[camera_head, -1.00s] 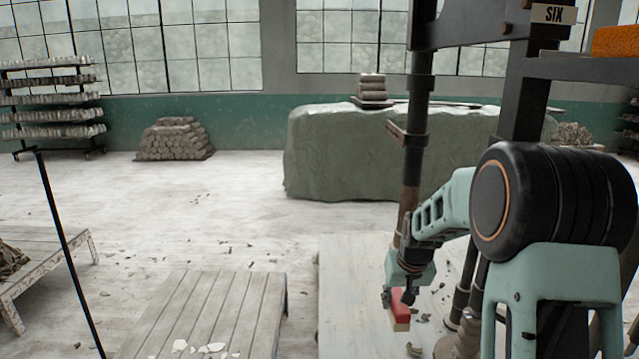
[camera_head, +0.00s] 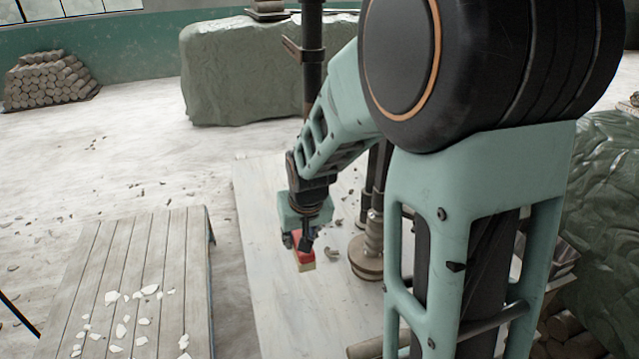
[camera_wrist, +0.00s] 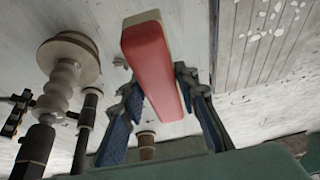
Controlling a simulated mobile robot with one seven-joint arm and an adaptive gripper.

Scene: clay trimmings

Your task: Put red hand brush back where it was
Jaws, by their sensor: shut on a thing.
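The red hand brush (camera_head: 304,256) has a red back and a pale lower edge. It shows large in the wrist view (camera_wrist: 152,62), lying lengthwise between the fingers. My gripper (camera_head: 302,240) points down and is shut on the brush, over the pale board near its left side. In the wrist view the fingers of my gripper (camera_wrist: 155,105) stand on both sides of the brush's near part. I cannot tell whether the brush touches the board. Part of the brush is hidden behind my fingers in the head view.
The pale board (camera_head: 262,200) carries a turned, spool-like post (camera_head: 370,245) and some scraps, right of the brush. A slatted wooden platform (camera_head: 130,265) with white shards stands at left. A covered block (camera_head: 240,75) and a stack of rolls (camera_head: 48,80) are behind.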

